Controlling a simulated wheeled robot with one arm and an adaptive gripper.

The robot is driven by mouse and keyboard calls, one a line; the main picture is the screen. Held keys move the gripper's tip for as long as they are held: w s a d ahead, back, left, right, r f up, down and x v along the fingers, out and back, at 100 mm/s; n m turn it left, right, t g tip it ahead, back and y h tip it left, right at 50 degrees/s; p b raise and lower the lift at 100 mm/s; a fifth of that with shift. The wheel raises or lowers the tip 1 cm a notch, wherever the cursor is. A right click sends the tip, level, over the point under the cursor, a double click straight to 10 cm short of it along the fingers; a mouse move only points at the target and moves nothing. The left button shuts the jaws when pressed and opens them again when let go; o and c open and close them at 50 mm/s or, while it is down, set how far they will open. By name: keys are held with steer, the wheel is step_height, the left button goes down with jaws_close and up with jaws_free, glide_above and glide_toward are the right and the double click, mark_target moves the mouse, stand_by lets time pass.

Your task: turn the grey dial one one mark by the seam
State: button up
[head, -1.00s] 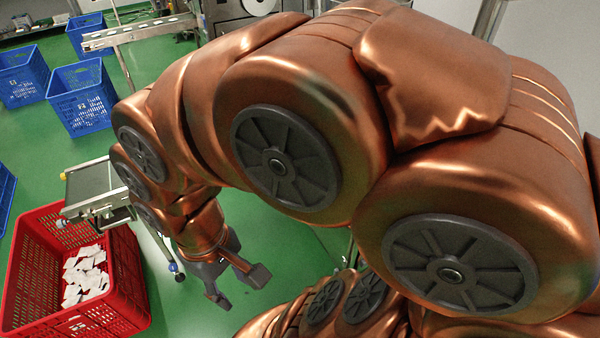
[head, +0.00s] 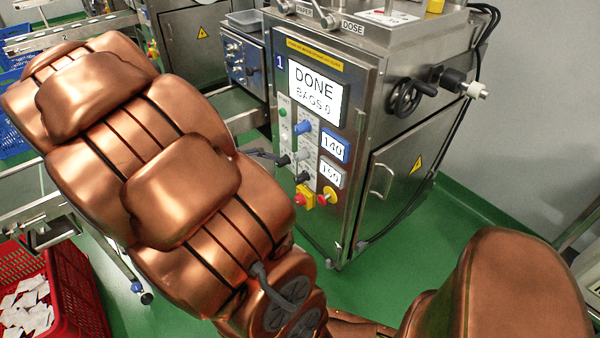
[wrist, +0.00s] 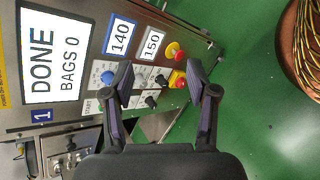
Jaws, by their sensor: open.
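The grey dial (wrist: 139,74) is on the machine's front panel, between the blue knob (wrist: 107,77) and a black knob (wrist: 161,80). In the head view the grey dial (head: 302,155) sits below the blue knob (head: 303,127). My gripper (wrist: 160,76) is open and empty, facing the panel. In the wrist view the dial appears between its fingers, nearer the left one. In the head view only the dark tip of my gripper (head: 272,157) shows past my arm, left of the dial and apart from it. The dial's marks are too small to read.
The screen (head: 315,92) reads DONE, BAGS 0. Displays show 140 (head: 335,146) and 150 (head: 331,173). A red button on yellow (head: 305,197) and a red-and-yellow knob (head: 329,194) are low on the panel. A red crate (head: 70,290) holds white packets.

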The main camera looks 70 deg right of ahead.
steer(key=w+d+f+n+g+h+b, duration=0.2)
steer(key=w+d+f+h+b, duration=0.15)
steer(key=d+f+b, duration=0.75)
steer(key=n+t+h+b, duration=0.1)
steer(key=n+h+b, duration=0.2)
steer(key=h+b, duration=0.1)
glide_toward(296, 157)
steer(key=x, duration=0.4)
steer(key=shift+b+x, duration=0.8)
steer(key=shift+x, duration=3.05)
steer(key=shift+s+a, duration=0.1)
steer(key=shift+c, duration=0.4)
jaws_close()
